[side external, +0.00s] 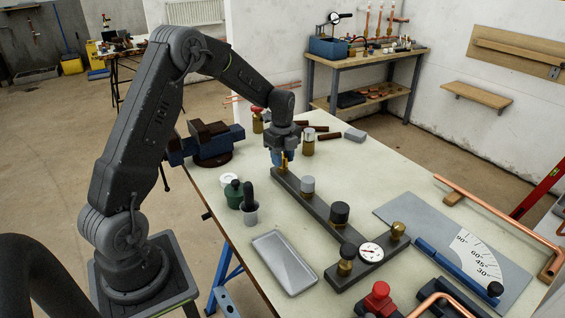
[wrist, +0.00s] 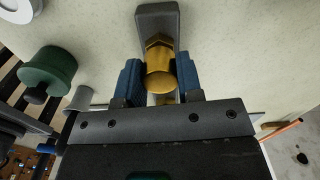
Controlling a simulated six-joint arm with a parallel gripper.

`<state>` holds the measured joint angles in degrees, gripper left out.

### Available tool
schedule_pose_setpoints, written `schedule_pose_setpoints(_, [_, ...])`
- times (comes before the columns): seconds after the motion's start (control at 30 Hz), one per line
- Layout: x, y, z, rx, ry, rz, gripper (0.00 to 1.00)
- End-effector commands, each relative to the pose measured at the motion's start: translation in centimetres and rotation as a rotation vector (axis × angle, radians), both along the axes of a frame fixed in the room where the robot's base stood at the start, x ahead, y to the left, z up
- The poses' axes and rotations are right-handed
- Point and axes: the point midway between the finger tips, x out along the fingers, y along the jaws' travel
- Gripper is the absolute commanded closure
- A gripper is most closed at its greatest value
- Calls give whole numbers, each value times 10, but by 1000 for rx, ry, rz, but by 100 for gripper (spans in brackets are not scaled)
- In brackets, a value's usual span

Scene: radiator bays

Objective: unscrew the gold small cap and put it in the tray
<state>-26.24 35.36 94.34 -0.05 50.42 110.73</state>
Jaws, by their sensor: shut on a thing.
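My gripper (side external: 282,163) is at the far end of the dark manifold bar (side external: 318,208). In the wrist view its blue jaws (wrist: 158,84) are shut on the gold small cap (wrist: 160,82), one on each side. A brass hex fitting (wrist: 158,42) shows right beside the cap at the bar's end; I cannot tell whether the threads still engage. In the side view the jaws mostly hide the cap. The grey tray (side external: 284,265) lies empty on the bench, left of the bar's near part.
The bar also carries a grey cap (side external: 308,185), a black cap (side external: 340,212), another brass cap (side external: 398,229) and a gauge (side external: 371,251). A green-topped jar (side external: 233,194) and a grey cup (side external: 250,214) stand between bar and my arm. A vise (side external: 210,143) sits behind.

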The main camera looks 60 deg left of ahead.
Motion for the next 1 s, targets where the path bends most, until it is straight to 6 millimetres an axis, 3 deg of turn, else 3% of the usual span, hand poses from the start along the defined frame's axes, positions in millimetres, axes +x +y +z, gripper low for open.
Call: schedule_pose_setpoints(1.0, [0, 0, 1, -1, 0, 1444, 97])
